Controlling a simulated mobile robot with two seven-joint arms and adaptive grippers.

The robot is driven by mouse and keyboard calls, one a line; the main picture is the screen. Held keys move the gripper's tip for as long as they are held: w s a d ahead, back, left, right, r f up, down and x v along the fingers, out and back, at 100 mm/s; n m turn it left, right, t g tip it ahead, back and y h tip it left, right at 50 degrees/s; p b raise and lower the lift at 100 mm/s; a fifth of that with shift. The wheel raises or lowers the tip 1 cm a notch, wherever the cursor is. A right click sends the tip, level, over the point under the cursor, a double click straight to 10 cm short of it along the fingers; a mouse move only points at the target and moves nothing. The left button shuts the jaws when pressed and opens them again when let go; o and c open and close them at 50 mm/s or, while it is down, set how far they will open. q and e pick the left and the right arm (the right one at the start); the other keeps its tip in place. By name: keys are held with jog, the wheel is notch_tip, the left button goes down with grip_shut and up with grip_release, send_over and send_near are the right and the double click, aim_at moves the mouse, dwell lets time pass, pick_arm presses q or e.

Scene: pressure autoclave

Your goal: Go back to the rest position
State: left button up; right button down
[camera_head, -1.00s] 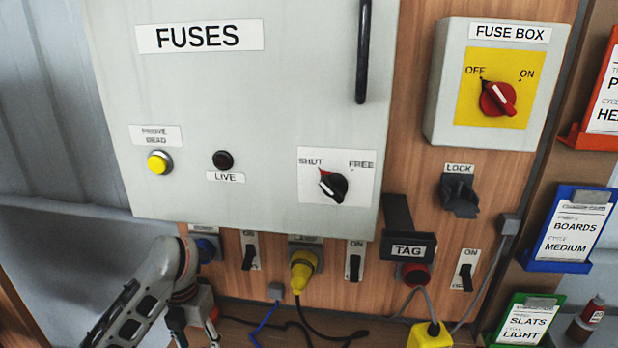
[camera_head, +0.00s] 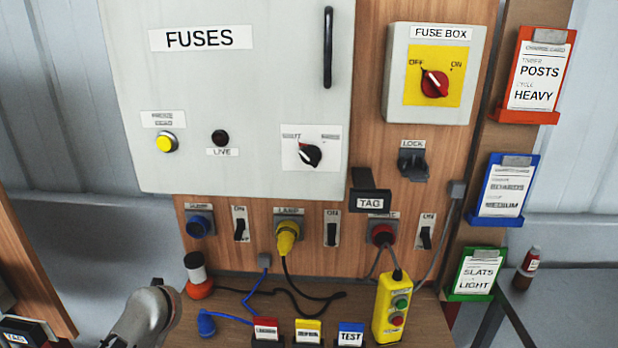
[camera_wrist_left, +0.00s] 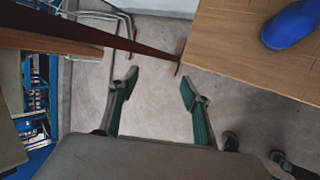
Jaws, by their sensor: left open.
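My left gripper (camera_wrist_left: 158,88) is open and empty in the left wrist view, with its two green-lined fingers apart over grey floor. The edge of a wooden bench top (camera_wrist_left: 250,50) lies ahead of it at the upper right. A blue object (camera_wrist_left: 290,24), apparently the blue plug (camera_head: 206,323), lies on that bench, apart from the fingers. In the head view only a grey link of my left arm shows at the bottom left; its fingers are out of that picture. My right gripper is in neither view.
The fuse cabinet (camera_head: 230,95) and fuse box (camera_head: 390,70) hang on the wooden panel. Open floor lies below my left gripper.

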pick_arm(q)
jog(key=a+r+m+t+y, duration=0.55)
jog(key=r+t+y, duration=0.25)
jog(key=r, duration=0.3)
jog(key=d+r+m+t+h, duration=0.2)
jog(key=d+r+m+t, duration=0.1)
jog(key=d+m+t, duration=0.35)
jog(key=s+d+f+m+t+h, duration=0.15)
jog(key=d+f+m+h, duration=0.25)
jog(key=d+m+h, duration=0.4)
jog(key=s+d+f+m+t+h, duration=0.1)
jog(key=s+d+f+m+h, duration=0.2)
jog(key=d+m+h, duration=0.35)
jog(key=s+d+f+m+g, duration=0.1)
jog(key=s+f+m+g, duration=0.4)
jog(key=s+f, duration=0.3)
jog(key=s+d+f+m+g, duration=0.2)
jog(key=s+f+m+g, duration=0.2)
jog(key=f, duration=1.1)
jog(key=s+m, duration=0.3)
jog(key=shift+s+d+f+m+g, duration=0.3)
jog(key=shift+s+m+g, duration=0.05)
jog(key=shift+s+g, duration=0.05)
